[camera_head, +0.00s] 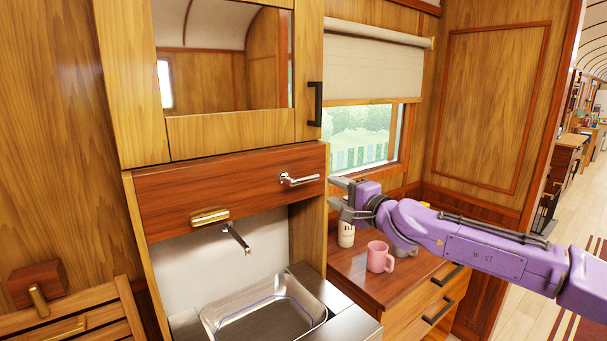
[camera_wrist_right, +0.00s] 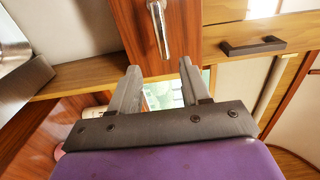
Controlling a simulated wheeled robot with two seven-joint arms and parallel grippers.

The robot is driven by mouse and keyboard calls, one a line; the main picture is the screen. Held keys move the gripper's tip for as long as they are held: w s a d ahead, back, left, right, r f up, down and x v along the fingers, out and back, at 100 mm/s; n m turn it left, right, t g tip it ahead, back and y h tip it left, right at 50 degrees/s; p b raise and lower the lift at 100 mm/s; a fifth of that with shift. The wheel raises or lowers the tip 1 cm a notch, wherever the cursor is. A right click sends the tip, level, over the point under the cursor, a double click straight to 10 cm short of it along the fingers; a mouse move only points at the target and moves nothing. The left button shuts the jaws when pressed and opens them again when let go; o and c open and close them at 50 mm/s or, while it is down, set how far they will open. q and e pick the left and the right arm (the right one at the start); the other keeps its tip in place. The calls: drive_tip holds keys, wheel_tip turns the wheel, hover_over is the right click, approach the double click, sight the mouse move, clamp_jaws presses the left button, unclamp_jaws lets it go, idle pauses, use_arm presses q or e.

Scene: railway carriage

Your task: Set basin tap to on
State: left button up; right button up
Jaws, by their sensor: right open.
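The basin (camera_head: 222,319) is a steel sink set in a wooden washstand. A dark metal spout (camera_head: 236,238) sticks out above it. A chrome lever handle (camera_head: 298,180), which looks like the tap control, is mounted on the red-brown panel (camera_head: 165,200) and points right, roughly level. My right gripper (camera_head: 333,193) is just right of the lever, apart from it. In the right wrist view the gripper (camera_wrist_right: 159,66) is open and empty, and the chrome lever (camera_wrist_right: 158,30) lies ahead of the gap between its fingers. My left gripper is not in view.
A brass handle (camera_head: 210,216) sits on the panel's lower edge. A mirror cabinet with a black handle (camera_head: 315,104) hangs above. A pink mug (camera_head: 379,257) and a pale bottle (camera_head: 346,235) stand on the counter (camera_head: 350,272) below my right arm.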

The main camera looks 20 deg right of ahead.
sight(313, 179)
drive_tip(key=x, duration=0.2)
drive_tip(key=p+x, duration=0.1)
drive_tip(key=x, duration=0.3)
drive_tip(key=shift+w+a+r+p, duration=0.15)
drive_tip(key=shift+r+p, duration=0.15)
drive_tip(key=shift+r, duration=0.1)
drive_tip(key=x, duration=0.2)
drive_tip(key=p+x, duration=0.1)
drive_tip(key=x, duration=0.1)
drive_tip(key=shift+w+f, duration=0.15)
drive_tip(key=shift+f, duration=0.15)
drive_tip(key=shift+r, duration=0.1)
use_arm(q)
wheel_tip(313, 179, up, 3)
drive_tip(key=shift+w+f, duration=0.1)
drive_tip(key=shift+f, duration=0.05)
use_arm(e)
clamp_jaws()
